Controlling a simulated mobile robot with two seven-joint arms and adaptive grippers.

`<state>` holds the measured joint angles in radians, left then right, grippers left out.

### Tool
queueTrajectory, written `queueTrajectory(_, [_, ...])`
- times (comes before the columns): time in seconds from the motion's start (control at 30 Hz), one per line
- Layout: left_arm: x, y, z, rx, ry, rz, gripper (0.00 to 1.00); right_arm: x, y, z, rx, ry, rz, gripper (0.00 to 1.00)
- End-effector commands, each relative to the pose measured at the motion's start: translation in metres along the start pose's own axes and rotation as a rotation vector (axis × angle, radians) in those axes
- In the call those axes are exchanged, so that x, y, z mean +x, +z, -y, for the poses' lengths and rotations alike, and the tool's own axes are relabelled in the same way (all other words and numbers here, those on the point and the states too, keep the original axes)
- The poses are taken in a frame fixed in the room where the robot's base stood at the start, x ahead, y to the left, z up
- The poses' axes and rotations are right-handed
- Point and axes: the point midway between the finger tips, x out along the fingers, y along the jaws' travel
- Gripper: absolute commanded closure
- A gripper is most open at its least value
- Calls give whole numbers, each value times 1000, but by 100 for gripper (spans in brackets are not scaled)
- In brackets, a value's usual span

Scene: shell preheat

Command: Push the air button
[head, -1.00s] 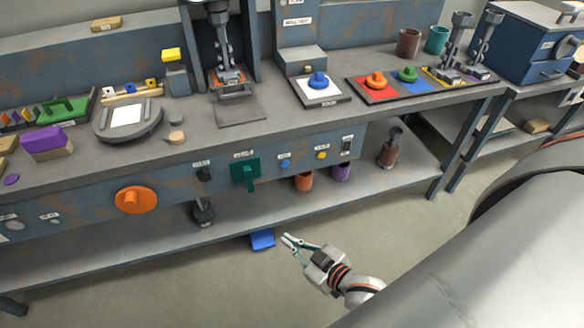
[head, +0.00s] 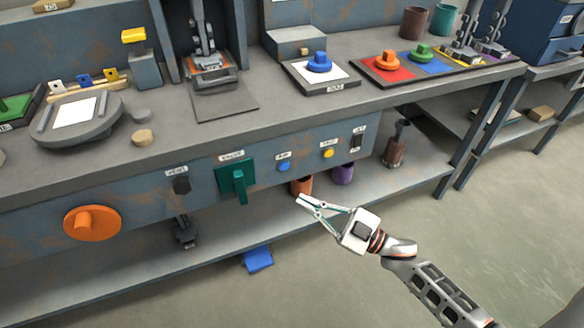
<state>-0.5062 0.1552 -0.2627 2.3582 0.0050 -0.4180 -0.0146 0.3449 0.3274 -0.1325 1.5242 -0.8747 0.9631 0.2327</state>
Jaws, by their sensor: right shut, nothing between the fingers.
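The air button appears to be the small round blue button (head: 284,167) on the blue-grey front panel under the bench top, with a small white label above it that is hard to read. A yellow button (head: 329,153) is to its right and a green valve handle (head: 237,178) to its left. My right gripper (head: 303,200) is shut and empty. It points up and left, with its fingertips below and slightly right of the blue button in the picture, apart from it. My left gripper is not in view.
A dark switch (head: 356,140) is at the panel's right and an orange knob (head: 92,223) at its left. Open floor lies in front.

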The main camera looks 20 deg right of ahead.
Motion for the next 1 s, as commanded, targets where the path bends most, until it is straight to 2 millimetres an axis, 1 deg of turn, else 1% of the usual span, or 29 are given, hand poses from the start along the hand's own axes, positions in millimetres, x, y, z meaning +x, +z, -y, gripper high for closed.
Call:
queueTrajectory(0.03, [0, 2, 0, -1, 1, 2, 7, 0, 2, 1, 0, -6, -2, 100])
queueTrajectory(0.37, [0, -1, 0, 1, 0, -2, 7, 1, 0, -1, -2, -8, -9, 100])
queueTrajectory(0.53, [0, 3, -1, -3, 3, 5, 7, 5, 4, -3, -1, -8, -7, 100])
queueTrajectory(0.73, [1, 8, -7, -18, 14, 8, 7, 19, 17, -12, 0, -8, -5, 100])
queueTrajectory(1.0, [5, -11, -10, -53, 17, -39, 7, 44, 35, -30, 3, -7, -4, 100])
